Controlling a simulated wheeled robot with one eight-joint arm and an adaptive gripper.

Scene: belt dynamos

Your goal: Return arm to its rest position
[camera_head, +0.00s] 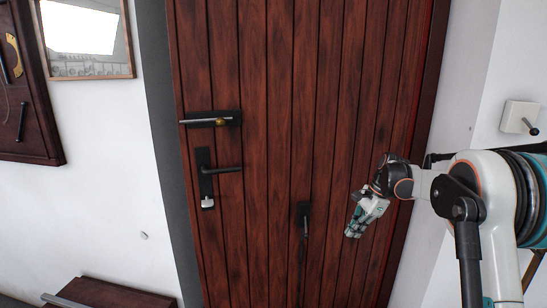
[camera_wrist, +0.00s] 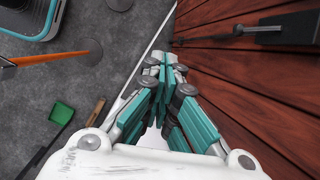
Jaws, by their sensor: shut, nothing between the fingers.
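My gripper (camera_head: 362,217) hangs in front of the right part of a dark red wooden door in the head view, with my arm reaching in from the right. In the wrist view my gripper (camera_wrist: 168,70) has its teal fingers together at the tips, with nothing between them. The door (camera_head: 270,120) stands to the right in the wrist view (camera_wrist: 230,75). I cannot tell how far the fingers are from the door's surface.
The door carries a black bolt (camera_head: 212,119), a lever handle (camera_head: 221,169) and another black fitting (camera_head: 304,212). A switch box (camera_head: 520,116) is on the right wall. On the grey floor are a green dustpan (camera_wrist: 62,114) and a teal-edged object (camera_wrist: 48,30). An orange pole (camera_wrist: 50,58) stands near.

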